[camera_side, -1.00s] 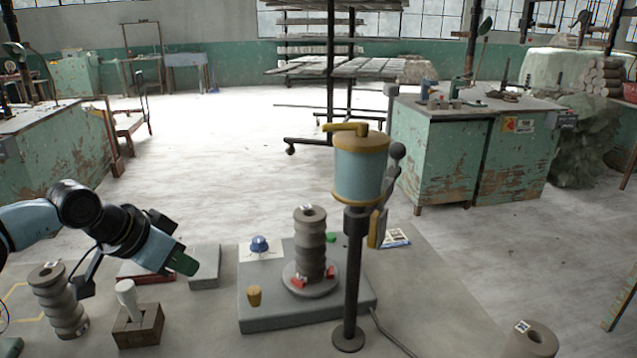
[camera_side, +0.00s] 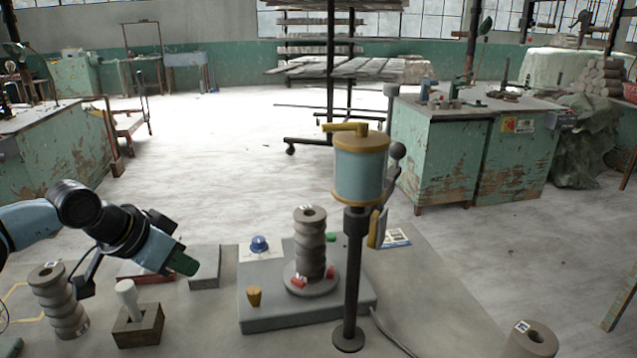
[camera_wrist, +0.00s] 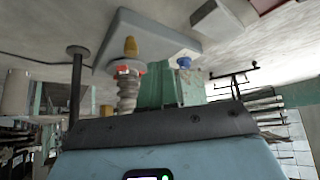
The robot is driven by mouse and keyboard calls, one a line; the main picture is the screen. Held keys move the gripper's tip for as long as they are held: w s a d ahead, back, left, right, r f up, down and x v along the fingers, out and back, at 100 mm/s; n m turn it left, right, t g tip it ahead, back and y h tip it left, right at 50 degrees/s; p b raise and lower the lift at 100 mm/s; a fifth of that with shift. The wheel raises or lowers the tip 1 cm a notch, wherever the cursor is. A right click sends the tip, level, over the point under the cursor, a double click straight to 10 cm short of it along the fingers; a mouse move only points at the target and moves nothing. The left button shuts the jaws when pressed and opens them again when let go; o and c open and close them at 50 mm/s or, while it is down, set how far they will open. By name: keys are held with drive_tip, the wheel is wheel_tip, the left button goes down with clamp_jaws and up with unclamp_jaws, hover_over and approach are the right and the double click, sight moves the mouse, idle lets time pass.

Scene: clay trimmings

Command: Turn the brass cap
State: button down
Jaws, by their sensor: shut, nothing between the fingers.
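A small tapered brass-coloured cap (camera_side: 254,296) stands upright on the front left of the grey wheel base (camera_side: 290,318). It also shows in the upside-down wrist view (camera_wrist: 131,46). A ribbed clay column (camera_side: 310,245) stands on the round wheel plate behind it to the right, with red pieces at its foot. My gripper (camera_side: 184,264) is shut and empty, with green fingers, in the air to the left of the base, well apart from the cap. In the wrist view its green fingers (camera_wrist: 172,88) point toward the base.
A blue canister with a brass-coloured lid (camera_side: 360,170) stands on a dark post right of the column. A blue knob (camera_side: 259,244) sits at the base's back left. A white-handled tool in a wooden block (camera_side: 138,325) and another ribbed clay column (camera_side: 58,300) stand at left.

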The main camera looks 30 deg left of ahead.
drive_tip(key=c, duration=1.4)
unclamp_jaws()
drive_tip(key=shift+w+d+r, duration=0.1)
drive_tip(key=shift+w+r, duration=0.05)
drive_tip(key=shift+o, duration=1.1)
drive_tip(key=shift+w+d+r+n+g, duration=0.1)
drive_tip(key=shift+w+r+n+g, duration=0.2)
drive_tip(key=shift+g, duration=0.1)
drive_tip(key=o, duration=0.3)
drive_tip(key=w+d+r+n+g, duration=0.1)
drive_tip(key=w+r+n+g, duration=0.1)
drive_tip(key=shift+w+d, duration=0.4)
drive_tip(key=n+g, duration=0.4)
approach(253, 291)
drive_tip(key=f, duration=0.9)
drive_tip(key=shift+w+f, duration=0.1)
drive_tip(key=shift+w, duration=0.1)
drive_tip(key=shift+c, duration=0.2)
clamp_jaws()
